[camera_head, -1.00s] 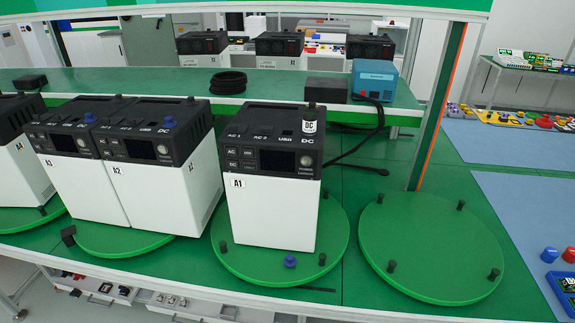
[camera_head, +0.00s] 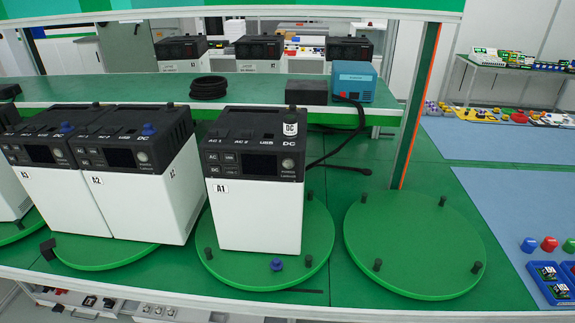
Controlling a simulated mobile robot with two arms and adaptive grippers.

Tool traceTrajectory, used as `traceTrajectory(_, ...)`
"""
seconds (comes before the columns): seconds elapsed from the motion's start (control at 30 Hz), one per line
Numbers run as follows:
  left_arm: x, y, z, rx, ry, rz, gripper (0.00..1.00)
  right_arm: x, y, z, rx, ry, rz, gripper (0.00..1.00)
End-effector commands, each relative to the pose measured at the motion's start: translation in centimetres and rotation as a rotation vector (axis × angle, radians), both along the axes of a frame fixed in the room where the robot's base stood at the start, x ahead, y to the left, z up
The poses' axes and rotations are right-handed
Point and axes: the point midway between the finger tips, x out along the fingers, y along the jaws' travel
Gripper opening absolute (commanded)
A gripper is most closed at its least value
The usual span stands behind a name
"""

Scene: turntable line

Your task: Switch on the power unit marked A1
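The power unit A1 (camera_head: 256,191) is a white box with a black top and front panel, standing upright on a green turntable (camera_head: 318,232). Its "A1" label (camera_head: 221,188) faces me. The black panel has small buttons, a dark screen (camera_head: 261,165) and a round light-coloured power button (camera_head: 288,163) at its right side. The screen looks dark. Neither of my grippers is in view.
Units A2 (camera_head: 135,205) and A3 (camera_head: 52,197) stand to the left. An empty turntable (camera_head: 415,240) is on the right. A blue knob (camera_head: 277,264) lies before A1. Behind are a shelf with a black coil (camera_head: 209,88), a black box (camera_head: 306,92) and a blue device (camera_head: 354,82).

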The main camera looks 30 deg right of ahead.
Motion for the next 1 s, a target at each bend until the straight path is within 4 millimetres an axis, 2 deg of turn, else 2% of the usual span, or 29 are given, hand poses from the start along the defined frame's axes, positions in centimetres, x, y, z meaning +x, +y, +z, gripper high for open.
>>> traceTrajectory(0.2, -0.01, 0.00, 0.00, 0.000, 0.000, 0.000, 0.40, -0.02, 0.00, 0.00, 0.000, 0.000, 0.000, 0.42)
traceTrajectory(0.23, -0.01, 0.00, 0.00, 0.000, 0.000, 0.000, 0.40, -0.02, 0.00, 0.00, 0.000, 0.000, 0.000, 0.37)
traceTrajectory(0.37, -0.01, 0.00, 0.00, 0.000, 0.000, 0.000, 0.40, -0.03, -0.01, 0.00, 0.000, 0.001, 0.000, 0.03)
traceTrajectory(0.4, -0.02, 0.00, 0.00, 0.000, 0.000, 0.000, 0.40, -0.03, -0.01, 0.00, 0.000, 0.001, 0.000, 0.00)
traceTrajectory(1.0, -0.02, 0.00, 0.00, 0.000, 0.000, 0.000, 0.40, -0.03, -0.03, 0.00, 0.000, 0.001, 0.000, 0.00)
